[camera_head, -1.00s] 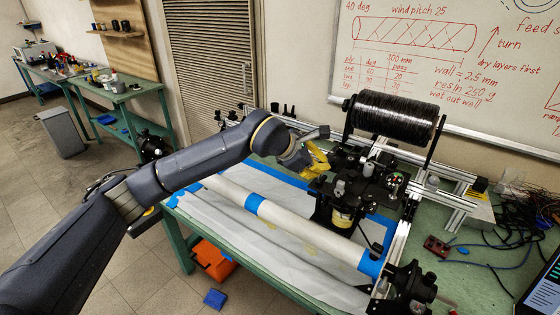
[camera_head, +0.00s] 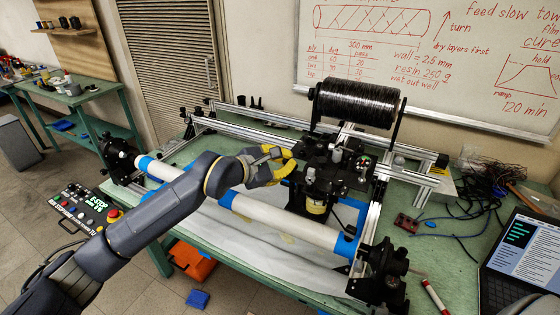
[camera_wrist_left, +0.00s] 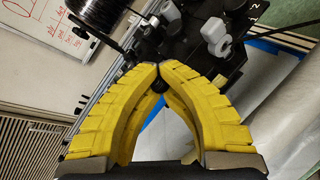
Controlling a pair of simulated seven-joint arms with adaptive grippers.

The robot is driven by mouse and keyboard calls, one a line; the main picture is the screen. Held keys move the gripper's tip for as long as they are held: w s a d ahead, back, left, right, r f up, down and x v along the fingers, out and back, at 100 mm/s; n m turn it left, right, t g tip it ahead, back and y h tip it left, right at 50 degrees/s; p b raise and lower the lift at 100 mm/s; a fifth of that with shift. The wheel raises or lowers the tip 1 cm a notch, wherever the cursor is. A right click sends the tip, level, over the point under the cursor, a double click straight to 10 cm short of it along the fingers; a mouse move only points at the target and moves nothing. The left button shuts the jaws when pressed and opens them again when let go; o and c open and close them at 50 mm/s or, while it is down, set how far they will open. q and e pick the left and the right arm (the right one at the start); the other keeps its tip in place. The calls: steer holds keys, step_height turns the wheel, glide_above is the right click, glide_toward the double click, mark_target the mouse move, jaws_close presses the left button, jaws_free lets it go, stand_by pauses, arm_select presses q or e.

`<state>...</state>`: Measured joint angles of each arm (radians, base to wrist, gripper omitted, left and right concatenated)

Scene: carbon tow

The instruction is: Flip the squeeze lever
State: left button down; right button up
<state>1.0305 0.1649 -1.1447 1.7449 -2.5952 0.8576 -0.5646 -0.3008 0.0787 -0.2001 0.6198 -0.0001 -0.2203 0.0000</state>
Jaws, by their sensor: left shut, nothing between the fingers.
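The black winding carriage (camera_head: 325,170) stands on the rails under a spool of black tow (camera_head: 355,103). A jar with a yellowish label (camera_head: 316,207) is at its lower front. Small pale fittings show on the carriage; I cannot tell for sure which part is the squeeze lever. In the left wrist view a white fitting (camera_wrist_left: 215,33) sits on the black carriage, beyond and right of the fingertips. My left gripper (camera_head: 292,165), with yellow fingers, is just left of the carriage. In the wrist view its fingertips (camera_wrist_left: 159,69) meet with nothing between them. My right gripper is out of view.
A pale tube with blue bands (camera_head: 285,227) runs below my left arm to a black end holder (camera_head: 385,275). Aluminium rails (camera_head: 250,115) cross behind. A control box (camera_head: 80,212), a laptop (camera_head: 520,265) and tangled cables (camera_head: 485,180) are at the sides.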

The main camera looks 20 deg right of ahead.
arm_select(q)
steer(key=shift+r, duration=0.15)
steer(key=c, duration=1.3)
jaws_free()
steer(key=v, duration=1.2)
